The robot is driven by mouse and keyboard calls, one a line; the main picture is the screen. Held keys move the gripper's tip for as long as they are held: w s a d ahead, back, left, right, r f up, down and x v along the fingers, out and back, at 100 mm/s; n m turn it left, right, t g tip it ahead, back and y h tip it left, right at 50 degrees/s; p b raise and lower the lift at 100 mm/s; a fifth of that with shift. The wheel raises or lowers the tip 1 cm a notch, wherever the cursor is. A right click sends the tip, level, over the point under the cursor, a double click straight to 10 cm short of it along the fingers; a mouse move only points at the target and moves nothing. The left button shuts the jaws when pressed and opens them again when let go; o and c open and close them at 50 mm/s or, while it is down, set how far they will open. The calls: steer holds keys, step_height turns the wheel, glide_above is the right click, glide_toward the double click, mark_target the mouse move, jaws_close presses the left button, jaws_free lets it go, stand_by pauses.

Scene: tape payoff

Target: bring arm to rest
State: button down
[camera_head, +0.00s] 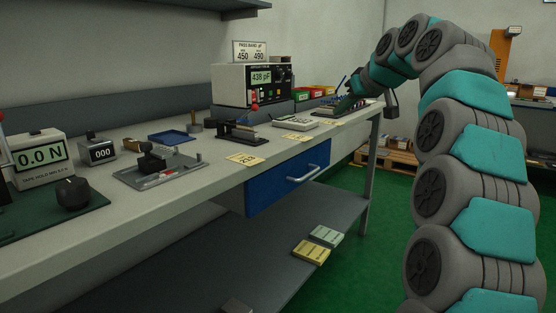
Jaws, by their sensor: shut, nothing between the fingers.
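My arm (470,180) rises along the right side of the view, bends over at the top and reaches down to the left, to the far right end of the workbench (215,180). My gripper (345,104) is small and dark there, low over the bench end beside a dark tray (325,112). It is shut with nothing held. Its fingertips are hard to make out, and I cannot tell whether they touch anything.
A meter reading 438 pF (240,86) stands at the bench back. A force gauge (40,157), counter (97,151) and clamp fixture (158,165) stand left. A blue drawer (285,180) hangs below. Green floor is open between bench and pallet (390,160).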

steer(key=s+a+f+m+g+h, duration=0.1)
steer(key=s+a+f+g, duration=0.2)
steer(key=s+f, duration=0.65)
steer(key=s+a+f+m+g, duration=0.1)
steer(key=s+a+f+g, duration=0.2)
steer(key=s+f, duration=0.65)
steer(key=s+d+f+m+g+h, duration=0.1)
steer(key=s+f, duration=0.5)
steer(key=s, duration=0.5)
steer(key=s+d+f+m+g+h, duration=0.1)
steer(key=s+d+f+g, duration=0.1)
steer(key=s+f, duration=0.4)
steer(key=s+d+f+g+h, duration=0.1)
steer(key=s+f, duration=0.6)
steer(key=s, duration=0.9)
steer(key=shift+s+d+m+g, duration=0.2)
steer(key=shift+d+m+g, duration=0.25)
steer(key=shift+g, duration=0.25)
